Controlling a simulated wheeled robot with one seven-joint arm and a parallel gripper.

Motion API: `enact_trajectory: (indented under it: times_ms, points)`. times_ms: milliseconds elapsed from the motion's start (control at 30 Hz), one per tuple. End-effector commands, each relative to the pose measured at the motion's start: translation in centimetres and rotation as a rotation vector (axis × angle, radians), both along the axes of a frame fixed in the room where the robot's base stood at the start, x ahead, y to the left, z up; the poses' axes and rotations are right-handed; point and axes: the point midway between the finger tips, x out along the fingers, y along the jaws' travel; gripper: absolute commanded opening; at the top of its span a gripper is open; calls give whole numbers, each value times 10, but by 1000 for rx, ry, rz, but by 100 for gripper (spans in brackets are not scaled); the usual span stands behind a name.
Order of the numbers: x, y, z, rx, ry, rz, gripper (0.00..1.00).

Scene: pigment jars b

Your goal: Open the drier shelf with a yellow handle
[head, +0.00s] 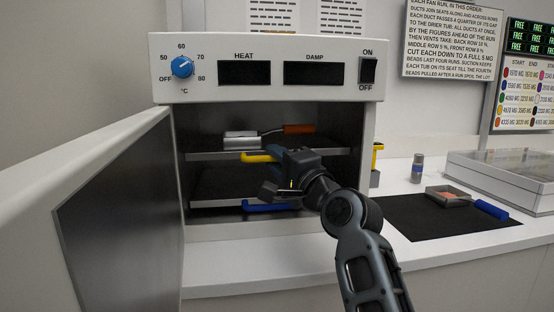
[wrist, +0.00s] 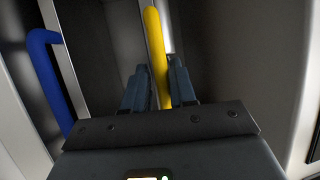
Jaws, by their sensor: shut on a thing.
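The drier (head: 268,68) stands with its door (head: 100,210) swung open to the left. The upper drier shelf (head: 212,156) has a yellow handle (head: 256,158) at its front edge, and the lower shelf (head: 215,203) has a blue handle (head: 262,208). Both shelves appear to be inside the drier. My gripper (head: 278,156) is at the yellow handle, hiding its right part. In the wrist view, the fingers (wrist: 158,80) are shut around the yellow handle (wrist: 157,45), with the blue handle (wrist: 45,70) to the left.
A metal piece (head: 241,140) with an orange grip (head: 299,129) lies on the upper shelf. On the counter to the right are a dark mat (head: 425,228), a blue-handled tool (head: 490,209), a small jar (head: 417,168) and a clear-lidded case (head: 510,175). The counter before the drier is clear.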

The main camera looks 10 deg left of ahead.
Motion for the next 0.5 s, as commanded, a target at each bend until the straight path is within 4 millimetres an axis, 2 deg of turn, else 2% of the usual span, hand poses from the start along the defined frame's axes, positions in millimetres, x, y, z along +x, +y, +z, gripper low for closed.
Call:
enact_trajectory:
  times_ms: [33,267,500]
  points:
    - [-1,-1,6,6,-10,-1,0]
    - [-12,-4,9,6,-11,-1,0]
    - [-55,-16,12,7,-9,-2,0]
